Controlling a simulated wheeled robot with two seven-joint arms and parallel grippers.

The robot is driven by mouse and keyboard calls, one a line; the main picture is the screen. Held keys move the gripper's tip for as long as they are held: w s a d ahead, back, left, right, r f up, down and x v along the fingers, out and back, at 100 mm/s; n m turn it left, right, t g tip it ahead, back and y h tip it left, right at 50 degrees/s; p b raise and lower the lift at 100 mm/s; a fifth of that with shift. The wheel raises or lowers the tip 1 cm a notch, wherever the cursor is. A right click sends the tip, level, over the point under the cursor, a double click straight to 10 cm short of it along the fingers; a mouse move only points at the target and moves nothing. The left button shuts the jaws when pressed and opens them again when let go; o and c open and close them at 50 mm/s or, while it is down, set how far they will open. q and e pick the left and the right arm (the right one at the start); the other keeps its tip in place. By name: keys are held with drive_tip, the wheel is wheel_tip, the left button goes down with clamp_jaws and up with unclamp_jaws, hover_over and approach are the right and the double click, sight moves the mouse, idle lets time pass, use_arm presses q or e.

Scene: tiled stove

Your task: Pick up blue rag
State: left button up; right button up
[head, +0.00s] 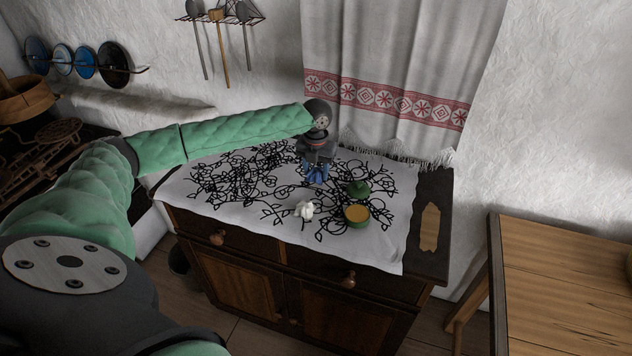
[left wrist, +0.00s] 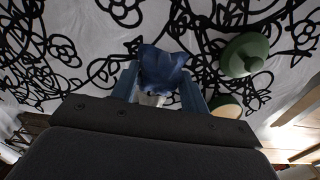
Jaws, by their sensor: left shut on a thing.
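The blue rag (left wrist: 162,68) is bunched up between the two blue fingers of my left gripper (left wrist: 160,90) in the left wrist view. In the head view the left gripper (head: 316,175) points down over the cabinet top, and the rag there is hard to tell from the blue fingers. The jaws are shut on the rag. I cannot tell whether the rag still touches the cloth below. My right gripper is not in view.
A white cloth with black floral lines (head: 235,195) covers the dark wooden cabinet (head: 240,265). Close by are a white garlic-like piece (head: 304,209), a green bowl with yellow contents (head: 357,215) and a dark green lid (head: 357,188). A wooden table (head: 565,290) stands at right.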

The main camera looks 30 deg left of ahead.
use_arm(q)
drive_tip(key=s+d+r+b, duration=0.1)
drive_tip(key=d+r, duration=0.2)
drive_tip(key=d, duration=0.2)
drive_tip(key=s+d+r+b, duration=0.1)
drive_tip(key=d+r+b, duration=0.1)
drive_tip(key=d+r, duration=0.2)
drive_tip(key=shift+d+b, duration=0.3)
drive_tip(key=shift+d, duration=1)
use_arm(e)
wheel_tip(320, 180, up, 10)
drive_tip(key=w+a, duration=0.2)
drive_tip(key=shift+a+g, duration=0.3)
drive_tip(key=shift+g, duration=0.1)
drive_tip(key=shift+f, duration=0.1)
use_arm(q)
drive_tip(key=o, duration=0.4)
drive_tip(key=c, duration=0.3)
